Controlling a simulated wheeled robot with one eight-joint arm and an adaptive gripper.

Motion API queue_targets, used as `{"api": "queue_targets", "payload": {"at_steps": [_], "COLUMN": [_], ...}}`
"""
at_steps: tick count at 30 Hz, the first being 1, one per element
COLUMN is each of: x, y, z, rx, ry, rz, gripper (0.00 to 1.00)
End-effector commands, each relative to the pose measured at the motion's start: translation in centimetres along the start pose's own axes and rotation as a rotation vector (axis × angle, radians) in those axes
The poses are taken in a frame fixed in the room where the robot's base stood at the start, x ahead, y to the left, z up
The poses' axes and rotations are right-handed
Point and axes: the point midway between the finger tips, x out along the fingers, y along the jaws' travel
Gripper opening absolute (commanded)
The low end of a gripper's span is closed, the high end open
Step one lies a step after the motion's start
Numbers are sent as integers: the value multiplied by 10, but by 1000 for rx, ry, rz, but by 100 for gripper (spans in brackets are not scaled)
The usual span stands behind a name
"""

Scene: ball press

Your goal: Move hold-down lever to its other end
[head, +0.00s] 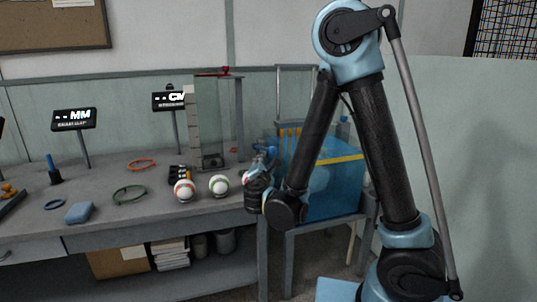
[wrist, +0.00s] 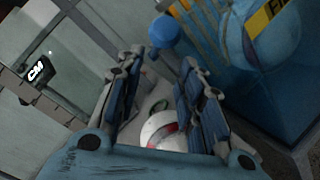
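The ball press (head: 209,125) is a tall clear-fronted frame at the back right of the bench, with a red bar and knob (head: 212,73) across its top. I cannot tell for sure whether this red part is the hold-down lever. My gripper (head: 262,160) is at the bench's right edge, right of and below the press top. In the wrist view my gripper (wrist: 160,62) has its two fingers apart with nothing held. A white ball with a red band (wrist: 160,130) shows beyond and between the fingers. A round blue knob (wrist: 163,32) shows past the fingertips; what it belongs to is unclear.
White balls with an orange band (head: 184,190) and a green band (head: 219,185) stand on the bench (head: 150,212). Rings, a blue block (head: 79,212) and signs (head: 74,119) are to the left. A blue tank (head: 335,190) with a yellow stripe stands close right of my gripper.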

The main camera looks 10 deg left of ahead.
Motion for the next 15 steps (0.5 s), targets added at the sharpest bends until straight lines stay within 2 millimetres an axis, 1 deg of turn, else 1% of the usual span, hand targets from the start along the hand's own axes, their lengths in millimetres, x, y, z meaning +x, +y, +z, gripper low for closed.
{"api": "queue_targets", "payload": {"at_steps": [1,8,15], "x": [9,45,85], "y": [-1,-1,-1], "z": [1,1,1], "rx": [0,0,1], "ry": [-4,-3,-3], "rz": [-3,-2,-2], "gripper": [35,35,35]}}
